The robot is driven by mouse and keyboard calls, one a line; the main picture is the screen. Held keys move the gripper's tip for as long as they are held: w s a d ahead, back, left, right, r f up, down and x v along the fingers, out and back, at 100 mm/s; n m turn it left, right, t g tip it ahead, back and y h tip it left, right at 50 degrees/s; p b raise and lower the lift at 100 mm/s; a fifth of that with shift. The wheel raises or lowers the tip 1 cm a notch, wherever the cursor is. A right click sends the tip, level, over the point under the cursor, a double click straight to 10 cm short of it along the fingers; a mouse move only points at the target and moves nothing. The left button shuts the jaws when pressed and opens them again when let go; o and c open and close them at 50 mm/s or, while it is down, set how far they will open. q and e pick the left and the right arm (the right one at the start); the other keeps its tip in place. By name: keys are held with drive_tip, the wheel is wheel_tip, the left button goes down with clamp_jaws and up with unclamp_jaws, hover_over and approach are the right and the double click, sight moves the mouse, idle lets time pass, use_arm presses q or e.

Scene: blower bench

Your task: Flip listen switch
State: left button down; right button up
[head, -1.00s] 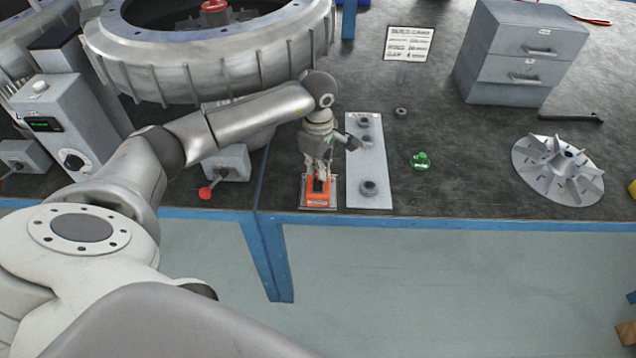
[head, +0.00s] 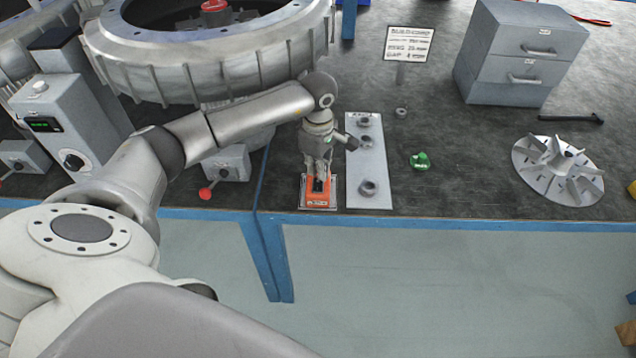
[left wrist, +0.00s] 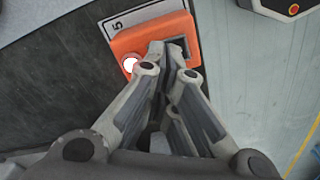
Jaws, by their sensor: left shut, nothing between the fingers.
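An orange switch box (head: 318,199) sits on a pale plate at the front edge of the bench. My left gripper (head: 319,183) points down over it with its fingers shut and empty. In the left wrist view the orange box (left wrist: 125,45) shows a dark recess on its right, a round white button or lamp (left wrist: 131,64) at its lower left and a label reading 5. The fingertips of my left gripper (left wrist: 170,48) are at the recess; whether they touch the switch, and which way it is set, I cannot tell. My right gripper is not in view.
A pale plate with several round fittings (head: 380,165) lies just right of the switch box. A green part (head: 420,161), a bladed wheel (head: 556,168) and a grey drawer cabinet (head: 520,55) are further right. A red-knobbed lever box (head: 228,163) stands left.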

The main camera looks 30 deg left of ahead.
sight(318, 180)
use_arm(q)
drive_tip(key=shift+s+f+b, duration=0.1)
drive_tip(key=shift+f+b, duration=1)
drive_tip(key=shift+f, duration=0.2)
idle(0.4)
drive_tip(key=shift+r, duration=0.1)
drive_tip(key=shift+r+p, duration=0.6)
drive_tip(key=shift+r, duration=0.2)
drive_tip(key=shift+r+p, duration=1.45)
drive_tip(key=shift+r, duration=1.2)
